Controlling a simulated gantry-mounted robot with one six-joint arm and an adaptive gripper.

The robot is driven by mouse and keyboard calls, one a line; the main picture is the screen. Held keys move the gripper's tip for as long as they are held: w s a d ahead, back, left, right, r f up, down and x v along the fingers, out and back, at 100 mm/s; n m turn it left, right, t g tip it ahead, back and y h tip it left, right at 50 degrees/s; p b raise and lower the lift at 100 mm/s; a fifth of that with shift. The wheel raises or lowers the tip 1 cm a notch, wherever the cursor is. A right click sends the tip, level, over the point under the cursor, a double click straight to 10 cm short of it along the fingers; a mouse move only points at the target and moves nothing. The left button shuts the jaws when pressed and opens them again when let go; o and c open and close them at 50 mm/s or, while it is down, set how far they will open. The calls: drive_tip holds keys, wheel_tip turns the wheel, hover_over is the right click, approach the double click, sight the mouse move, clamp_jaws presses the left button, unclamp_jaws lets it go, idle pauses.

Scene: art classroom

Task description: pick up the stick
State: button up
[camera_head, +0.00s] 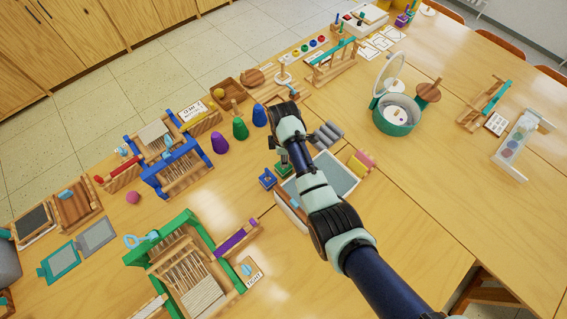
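My arm reaches in from the lower right, over the wooden table (420,215). My gripper (283,108) is at its far end, seen from above and partly hidden by my own wrist, so I cannot tell whether it is open or shut. It is above or near the table just right of a blue cone-shaped piece (260,116). No stick can be picked out for certain. Small thin wooden pieces (298,91) lie just beyond the gripper, too small to identify. Anything under the gripper is hidden.
A grey-lined tray (345,178) lies beneath my arm, with grey cylinders (327,134) beside it. Green (240,128) and purple (220,143) pieces stand left. A blue loom (175,167), a green loom (190,270) and a round teal container (396,125) stand around. The lower right table is clear.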

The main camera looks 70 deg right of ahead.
drive_tip(key=shift+f, duration=0.3)
drive_tip(key=shift+w, duration=0.1)
clamp_jaws()
drive_tip(key=shift+r, duration=0.1)
